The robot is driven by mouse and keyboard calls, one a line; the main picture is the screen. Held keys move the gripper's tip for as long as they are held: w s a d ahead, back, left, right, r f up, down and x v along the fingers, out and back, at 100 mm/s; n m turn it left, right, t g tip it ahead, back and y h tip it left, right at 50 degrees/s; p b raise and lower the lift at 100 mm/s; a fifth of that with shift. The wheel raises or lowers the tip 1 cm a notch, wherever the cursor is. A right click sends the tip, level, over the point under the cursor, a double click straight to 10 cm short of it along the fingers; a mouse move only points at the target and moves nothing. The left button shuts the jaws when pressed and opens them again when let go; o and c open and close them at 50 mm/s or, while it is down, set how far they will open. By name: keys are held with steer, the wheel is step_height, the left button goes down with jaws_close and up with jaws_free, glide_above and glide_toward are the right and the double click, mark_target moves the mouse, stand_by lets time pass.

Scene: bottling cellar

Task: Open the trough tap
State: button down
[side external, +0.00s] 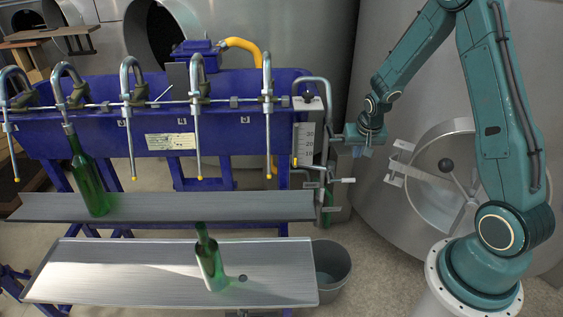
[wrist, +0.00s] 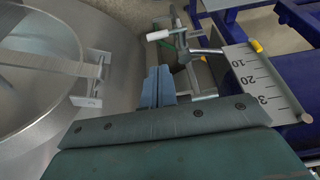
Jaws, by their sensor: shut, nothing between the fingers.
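The trough tap, by its look a small lever tap with a white handle grip (side external: 347,180), sits low at the right end of the blue trough (side external: 225,118), below the level scale. In the wrist view the white grip (wrist: 158,35) is near the top, with metal pipework to its right. The lever lies roughly level in the side view. My gripper (side external: 358,152) is above the grip, apart from it. In the wrist view its blue-grey fingers (wrist: 160,75) are together and empty, pointing toward the tap. The tap's body is partly hidden by pipework and fingers.
The white level scale (side external: 307,144) stands left of my gripper. A large steel tank (side external: 380,60) with a round hatch is close on the right. A grey bucket (side external: 332,268) stands below. Green bottles stand on the shelf (side external: 260,205) and tray (side external: 130,285).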

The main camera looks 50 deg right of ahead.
steer(key=x, duration=1.2)
steer(key=shift+f, duration=0.5)
steer(key=shift+s+a, duration=0.15)
